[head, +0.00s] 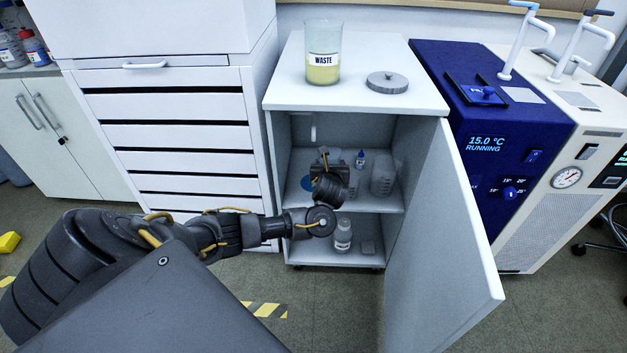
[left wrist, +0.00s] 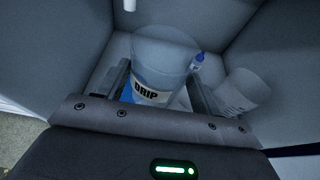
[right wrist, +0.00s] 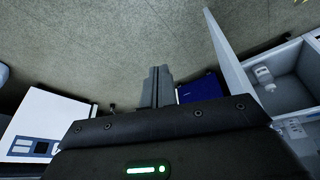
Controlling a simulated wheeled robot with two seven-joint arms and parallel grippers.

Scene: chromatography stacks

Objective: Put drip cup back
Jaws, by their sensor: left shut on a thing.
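The drip cup (left wrist: 148,72), clear with a "DRIP" label, is between the fingers of my left gripper (left wrist: 158,88), which is shut on it. It looks upright in the left wrist view. In the head view my left gripper (head: 325,165) is inside the open white cabinet, above its upper shelf (head: 375,203), and hides most of the cup. A blue round patch (head: 308,183) shows on that shelf beside the gripper. I cannot tell whether the cup touches the shelf. My right gripper (right wrist: 161,86) is shut and empty, with floor behind it.
A white spout (head: 313,130) hangs under the cabinet top. The cabinet door (head: 447,240) is open to the right. A waste beaker (head: 323,55) stands on top.

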